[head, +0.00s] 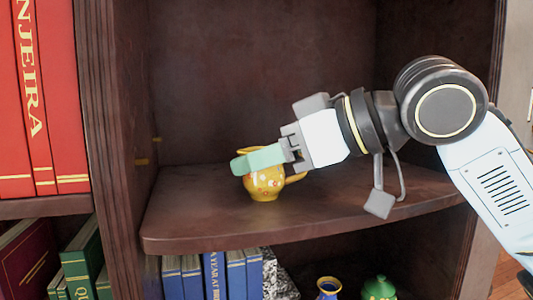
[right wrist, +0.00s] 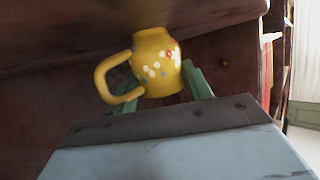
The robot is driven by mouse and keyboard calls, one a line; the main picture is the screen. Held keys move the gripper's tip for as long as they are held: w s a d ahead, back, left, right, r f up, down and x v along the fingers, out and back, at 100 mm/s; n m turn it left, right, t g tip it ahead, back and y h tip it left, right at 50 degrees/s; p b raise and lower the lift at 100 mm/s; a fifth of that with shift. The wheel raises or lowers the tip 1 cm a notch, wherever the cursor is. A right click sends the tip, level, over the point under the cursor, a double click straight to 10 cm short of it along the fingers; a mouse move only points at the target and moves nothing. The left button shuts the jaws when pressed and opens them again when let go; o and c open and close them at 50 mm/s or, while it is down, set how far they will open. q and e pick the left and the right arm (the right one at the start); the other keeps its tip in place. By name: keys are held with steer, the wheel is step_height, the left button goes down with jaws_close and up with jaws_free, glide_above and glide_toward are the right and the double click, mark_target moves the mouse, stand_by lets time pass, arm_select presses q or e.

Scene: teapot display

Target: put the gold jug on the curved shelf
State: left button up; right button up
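The gold jug (head: 265,186) is yellow with small painted flowers and stands upright on the curved shelf (head: 190,213), left of its middle. Its handle points right in the head view. My right gripper (head: 258,160) reaches in from the right, and a green finger crosses in front of the jug's upper part. In the right wrist view the jug (right wrist: 157,65) sits between the green fingers (right wrist: 163,82), close against them on both sides, with its handle to the left. The handle partly hides one finger. My left gripper is not in view.
Large red books (head: 55,95) stand beyond the upright panel (head: 112,130) on the left. Below the curved shelf are blue books (head: 212,275), a blue vase (head: 328,288) and a green lidded pot (head: 379,288). The shelf around the jug is bare.

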steer(key=o, duration=0.3)
steer(key=shift+o, duration=0.2)
steer(key=shift+d+r, duration=0.2)
steer(key=shift+r, duration=0.05)
steer(key=b+v, duration=0.1)
steer(key=v, duration=1)
steer(key=shift+s+d+r, duration=0.2)
steer(key=shift+d, duration=0.05)
